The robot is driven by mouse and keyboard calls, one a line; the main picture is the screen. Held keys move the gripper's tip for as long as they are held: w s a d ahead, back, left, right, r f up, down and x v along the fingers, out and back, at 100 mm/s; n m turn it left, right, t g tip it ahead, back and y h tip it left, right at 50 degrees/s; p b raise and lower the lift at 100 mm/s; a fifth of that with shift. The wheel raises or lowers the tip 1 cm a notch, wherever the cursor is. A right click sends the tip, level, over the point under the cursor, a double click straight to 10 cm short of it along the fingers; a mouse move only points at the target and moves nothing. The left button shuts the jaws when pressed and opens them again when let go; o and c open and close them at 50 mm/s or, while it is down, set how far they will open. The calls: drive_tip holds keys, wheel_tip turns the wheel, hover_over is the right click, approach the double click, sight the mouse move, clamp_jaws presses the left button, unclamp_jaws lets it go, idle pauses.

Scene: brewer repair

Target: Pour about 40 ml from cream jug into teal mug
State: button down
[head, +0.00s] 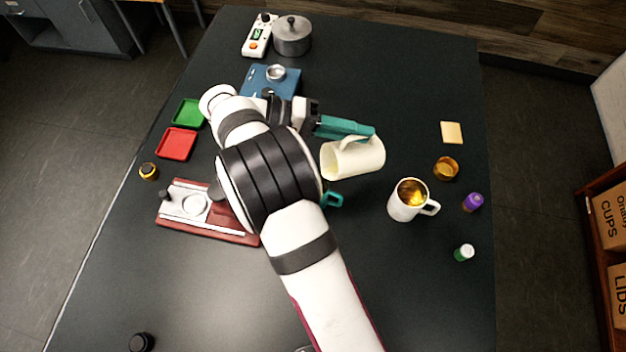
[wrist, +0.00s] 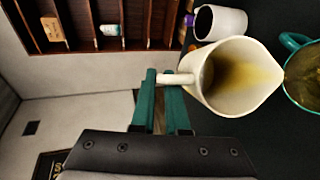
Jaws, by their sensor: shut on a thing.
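The cream jug (head: 355,160) is held off the table by its handle, tilted, with its mouth toward the left in the head view. My gripper (head: 366,132) has teal fingers and is shut on that handle. In the wrist view my gripper (wrist: 166,80) grips the handle of the jug (wrist: 215,98), and yellowish-brown liquid shows inside. The jug's spout points at the teal mug (wrist: 288,92), close to its rim; the mug holds dark contents. In the head view only the teal mug's handle (head: 334,200) shows; my arm hides the rest. I cannot make out a stream.
A white mug (head: 400,208) with yellow liquid stands right of the jug. An amber cup (head: 446,168), a purple-capped bottle (head: 472,202) and a green-capped bottle (head: 464,252) are farther right. A red-brown brewer base (head: 225,234) lies left of my arm. The front right table is clear.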

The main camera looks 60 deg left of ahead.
drive_tip(key=shift+s+a+f+t, duration=0.15)
drive_tip(key=shift+s+t, duration=0.15)
drive_tip(key=shift+s, duration=0.3)
idle(0.6)
drive_tip(key=w, duration=0.1)
drive_tip(key=g, duration=0.1)
drive_tip(key=w+r, duration=0.1)
drive_tip(key=shift+w+d, duration=0.3)
drive_tip(key=shift+w, duration=0.05)
drive_tip(key=shift+w+f+g+y, duration=0.3)
drive_tip(key=shift+w+f+g, duration=0.1)
drive_tip(key=shift+f+g, duration=0.25)
drive_tip(key=shift+w+d+f+n+g, duration=0.1)
drive_tip(key=shift+w+f+n+g, duration=0.2)
drive_tip(key=shift+g, duration=0.15)
drive_tip(key=w+f+g+y, duration=0.1)
drive_tip(key=w+f+g, duration=0.1)
drive_tip(key=f+g, duration=0.1)
drive_tip(key=w+d+f+n+g+y, duration=0.1)
drive_tip(key=w+f+g, duration=0.2)
drive_tip(key=f, duration=0.1)
drive_tip(key=w+f+n+g+y, duration=0.1)
drive_tip(key=w+f+g, duration=0.2)
drive_tip(key=shift+w+d+f+g, duration=0.2)
drive_tip(key=shift+w+d+g, duration=0.05)
drive_tip(key=shift+d+g, duration=0.1)
drive_tip(key=shift+w+f+n+g, duration=0.4)
drive_tip(key=shift+f+g, duration=0.15)
drive_tip(key=shift+g, duration=0.1)
drive_tip(key=shift+d, duration=0.1)
